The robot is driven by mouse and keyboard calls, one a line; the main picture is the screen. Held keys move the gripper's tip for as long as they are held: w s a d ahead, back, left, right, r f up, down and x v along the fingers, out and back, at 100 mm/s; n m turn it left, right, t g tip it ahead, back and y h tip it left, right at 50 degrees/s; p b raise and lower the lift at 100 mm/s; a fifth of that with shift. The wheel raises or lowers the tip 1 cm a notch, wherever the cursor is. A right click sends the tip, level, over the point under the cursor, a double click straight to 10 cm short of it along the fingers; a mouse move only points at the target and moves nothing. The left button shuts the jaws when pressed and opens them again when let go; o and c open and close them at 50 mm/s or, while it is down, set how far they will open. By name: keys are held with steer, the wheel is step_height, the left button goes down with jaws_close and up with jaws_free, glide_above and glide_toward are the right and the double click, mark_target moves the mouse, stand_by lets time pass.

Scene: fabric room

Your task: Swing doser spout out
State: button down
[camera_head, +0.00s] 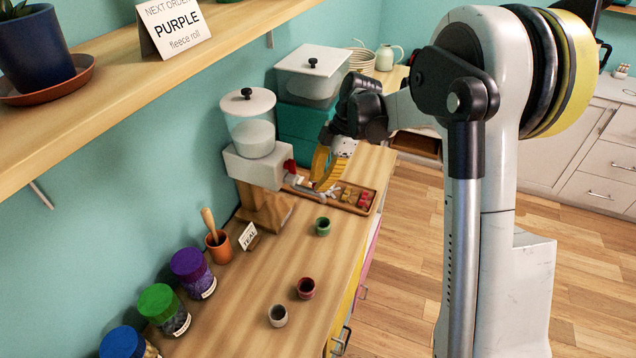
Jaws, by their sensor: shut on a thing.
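The doser (252,160) stands against the teal wall, a pale box with a clear canister of white powder and a white lid, on a wooden stand. A red part (289,166) shows on its right side. My gripper (318,186) has yellow fingers and reaches down just right of the doser. Its fingers are shut on the small grey doser spout (302,186), low beside the red part. The fingers partly hide the spout, so its exact angle is hard to tell.
Green (323,226), dark red (306,288) and grey (278,315) cups stand on the counter. Purple (193,272), green (164,309) and blue (124,343) jars line the wall. A shelf (110,100) overhangs the left.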

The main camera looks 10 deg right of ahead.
steer(key=shift+f, duration=0.1)
stand_by(0.3)
steer(key=c, duration=1.2)
jaws_free()
steer(key=shift+w, duration=0.1)
steer(key=shift+c, duration=0.2)
steer(key=v, duration=1.2)
steer(key=shift+a, duration=0.1)
